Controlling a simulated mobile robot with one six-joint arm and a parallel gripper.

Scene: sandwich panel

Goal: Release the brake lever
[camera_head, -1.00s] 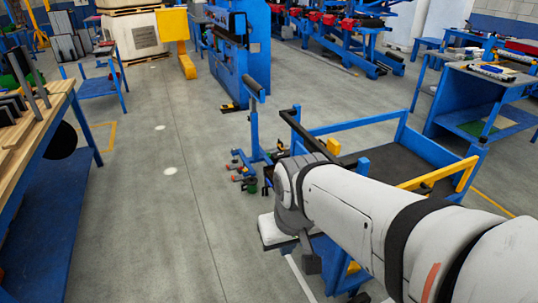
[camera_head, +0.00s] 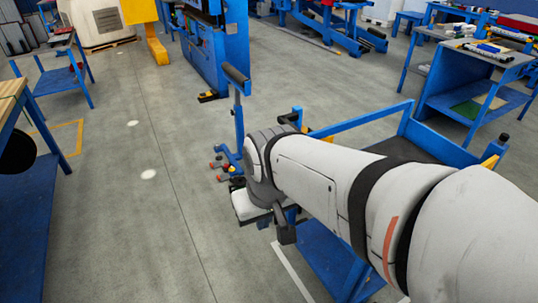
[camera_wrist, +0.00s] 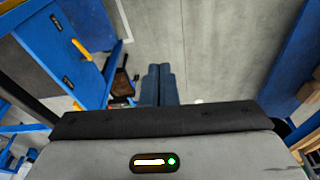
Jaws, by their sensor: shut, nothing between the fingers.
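A blue-framed cart (camera_head: 362,118) with a dark deck stands right of centre in the head view, largely behind my arm. It also shows at the left in the wrist view (camera_wrist: 62,52). A small yellow part (camera_wrist: 81,49) sits on its blue frame there, and another yellow piece shows lower down. I cannot tell which part is the brake lever. My gripper (camera_wrist: 158,72) is shut and empty. Its dark fingers point over bare floor, to the right of the cart and apart from it.
A blue post with a black handle (camera_head: 236,76) stands just beyond my wrist. A workbench (camera_head: 12,88) is at the left edge and a blue table (camera_head: 465,60) at the back right. The floor between the bench and my arm is clear.

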